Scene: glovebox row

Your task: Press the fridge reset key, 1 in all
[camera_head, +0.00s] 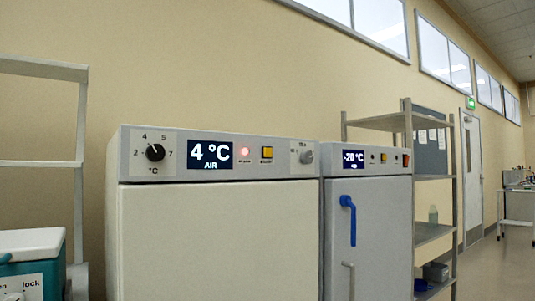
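The fridge (218,238) is a large pale cabinet with a grey top panel. Its display (210,154) reads 4 °C with AIR beneath. A red light (246,152) is lit to the right of the display. A square yellow-orange key (267,154) sits right of the light, with a label too small to read. A black dial (155,152) is at the panel's left, and a grey knob (306,156) at its right. Nothing covers the key. My gripper is not in view.
A freezer (383,230) showing -20 °C stands to the right, with a blue handle (350,218) and its own small yellow key (383,157). A metal shelf rack (408,122) is beyond it. A teal box with a pale lid (33,244) is at the lower left.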

